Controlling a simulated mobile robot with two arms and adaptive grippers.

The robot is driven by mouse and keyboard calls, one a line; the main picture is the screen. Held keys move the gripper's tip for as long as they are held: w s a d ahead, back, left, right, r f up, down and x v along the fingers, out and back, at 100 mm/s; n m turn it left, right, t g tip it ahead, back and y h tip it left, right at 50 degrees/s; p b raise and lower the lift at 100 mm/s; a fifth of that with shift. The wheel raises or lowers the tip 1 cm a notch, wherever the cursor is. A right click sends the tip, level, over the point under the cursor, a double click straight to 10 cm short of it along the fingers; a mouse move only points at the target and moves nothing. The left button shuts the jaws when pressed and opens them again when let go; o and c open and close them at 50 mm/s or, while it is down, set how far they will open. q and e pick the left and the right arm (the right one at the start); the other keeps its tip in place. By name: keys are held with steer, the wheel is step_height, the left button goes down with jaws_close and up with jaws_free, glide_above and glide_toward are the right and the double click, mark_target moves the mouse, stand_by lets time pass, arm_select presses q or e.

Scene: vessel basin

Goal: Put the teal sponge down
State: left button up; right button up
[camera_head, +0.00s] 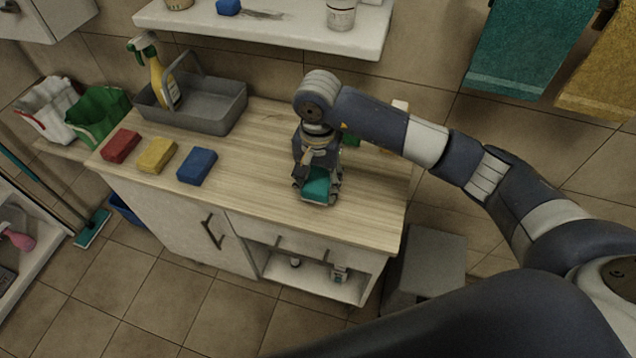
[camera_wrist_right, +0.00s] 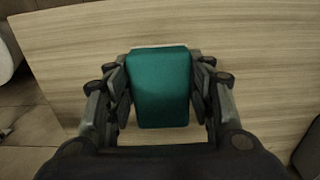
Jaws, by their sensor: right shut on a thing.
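The teal sponge (camera_head: 316,188) is at the right part of the wooden counter (camera_head: 255,190), near its front edge. My right gripper (camera_head: 318,195) points down over the counter and is shut on the sponge. In the right wrist view the sponge (camera_wrist_right: 161,88) sits between the two fingers of the right gripper (camera_wrist_right: 161,95), with a finger on each side. Bare wood shows around it. I cannot tell whether the sponge touches the counter top. My left gripper is not in view.
Red (camera_head: 121,146), yellow (camera_head: 157,155) and blue (camera_head: 197,166) sponges lie in a row on the counter's left. A grey caddy (camera_head: 220,108) with a spray bottle (camera_head: 160,80) stands behind them. The counter between the blue sponge and my gripper is clear. A shelf (camera_head: 280,32) hangs above.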

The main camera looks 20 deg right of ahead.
mark_target(318, 189)
steer(key=shift+w+d, duration=0.2)
steer(key=shift+w, duration=0.4)
step_height(318, 189, down, 3)
steer(key=shift+s+r+p, duration=0.15)
steer(key=shift+p, duration=0.8)
steer(key=shift+f, duration=0.45)
steer(key=shift+f, duration=0.15)
steer(key=o, duration=0.8)
steer(key=shift+o, duration=0.2)
